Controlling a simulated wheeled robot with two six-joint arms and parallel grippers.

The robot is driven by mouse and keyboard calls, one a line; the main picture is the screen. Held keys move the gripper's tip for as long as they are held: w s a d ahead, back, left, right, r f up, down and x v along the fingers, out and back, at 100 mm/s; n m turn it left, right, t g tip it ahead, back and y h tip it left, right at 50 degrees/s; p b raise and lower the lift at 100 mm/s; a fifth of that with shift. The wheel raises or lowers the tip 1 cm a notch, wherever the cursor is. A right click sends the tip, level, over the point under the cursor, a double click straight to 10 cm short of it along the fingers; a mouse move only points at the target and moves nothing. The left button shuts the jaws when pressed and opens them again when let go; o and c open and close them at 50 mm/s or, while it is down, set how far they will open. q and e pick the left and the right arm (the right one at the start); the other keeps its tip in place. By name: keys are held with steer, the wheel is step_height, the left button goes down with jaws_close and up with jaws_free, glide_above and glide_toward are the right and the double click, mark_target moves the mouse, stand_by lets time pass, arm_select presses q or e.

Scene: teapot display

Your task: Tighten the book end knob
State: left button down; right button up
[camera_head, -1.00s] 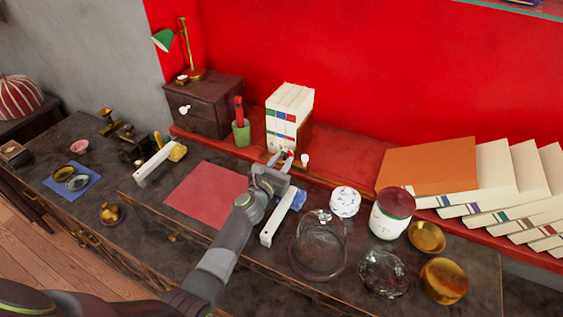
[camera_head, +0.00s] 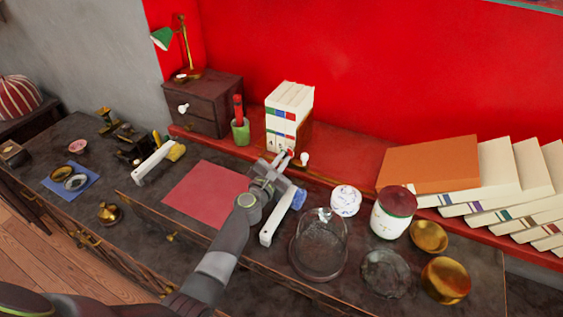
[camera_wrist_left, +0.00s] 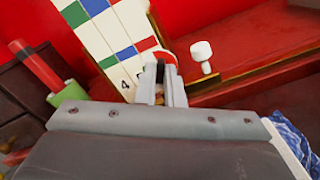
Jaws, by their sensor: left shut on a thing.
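My left gripper (camera_head: 286,157) is at the foot of the books. In the left wrist view my left gripper (camera_wrist_left: 161,72) is shut on a small part, mostly hidden between the fingers; a brass-coloured bit shows there. My right gripper is out of view.
A green cup with a red item (camera_head: 240,131) stands left of the books. Stacked books (camera_head: 428,166) lie at right. The red mat (camera_head: 205,195) is bare.

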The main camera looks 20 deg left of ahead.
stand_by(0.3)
arm_select(q)
steer(key=c, duration=1.5)
jaws_free()
steer(key=shift+c, duration=0.2)
steer(key=s+p, duration=0.1)
steer(key=s, duration=0.2)
steer(key=s+a+p, duration=0.1)
steer(key=s, duration=0.2)
steer(key=shift+s+a+r, duration=0.1)
steer(key=s, duration=0.3)
steer(key=s+a, duration=0.1)
steer(key=s, duration=0.3)
steer(key=s+a, duration=0.1)
steer(key=s, duration=0.3)
